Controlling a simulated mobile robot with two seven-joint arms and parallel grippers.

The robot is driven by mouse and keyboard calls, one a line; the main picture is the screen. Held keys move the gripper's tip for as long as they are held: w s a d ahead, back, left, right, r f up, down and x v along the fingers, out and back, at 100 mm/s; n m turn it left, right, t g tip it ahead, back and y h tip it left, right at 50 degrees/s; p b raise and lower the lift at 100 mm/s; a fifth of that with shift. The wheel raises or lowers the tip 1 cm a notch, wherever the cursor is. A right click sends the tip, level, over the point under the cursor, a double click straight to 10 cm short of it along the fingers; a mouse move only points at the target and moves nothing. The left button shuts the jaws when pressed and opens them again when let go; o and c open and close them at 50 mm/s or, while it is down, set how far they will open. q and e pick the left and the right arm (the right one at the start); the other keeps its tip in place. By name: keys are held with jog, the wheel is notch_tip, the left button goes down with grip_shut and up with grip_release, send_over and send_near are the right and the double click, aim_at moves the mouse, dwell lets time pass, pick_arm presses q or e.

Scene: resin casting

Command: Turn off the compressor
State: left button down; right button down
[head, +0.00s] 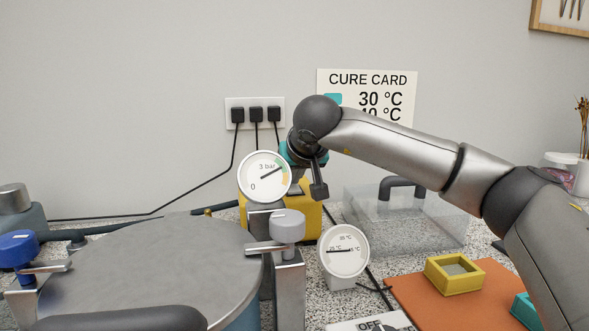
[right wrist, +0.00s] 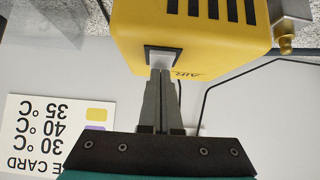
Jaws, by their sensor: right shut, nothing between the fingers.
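The compressor is a yellow box (right wrist: 205,40) with dark vent slots and a brass fitting, upside down in the right wrist view. In the head view its yellow body (head: 312,222) shows partly behind the pressure gauge (head: 264,176), which reads near 3 bar. A black-framed switch (right wrist: 149,55) sits on the compressor face. My right gripper (right wrist: 163,76) is shut and empty, its fingertips at the switch and covering part of it. I cannot tell whether they touch it or which way it is set. In the head view the gauge hides the fingers. My left gripper is not in view.
A metal-lidded pot (head: 150,265) with clamp knobs (head: 287,226) stands in front at left. A thermometer dial (head: 344,250), a clear box (head: 400,225) and a yellow mould (head: 454,273) on an orange mat (head: 420,300) lie right. Plugs (head: 256,115) hang on the wall.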

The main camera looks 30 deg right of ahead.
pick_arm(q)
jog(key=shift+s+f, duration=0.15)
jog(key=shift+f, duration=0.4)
pick_arm(e)
jog(key=shift+f, duration=0.15)
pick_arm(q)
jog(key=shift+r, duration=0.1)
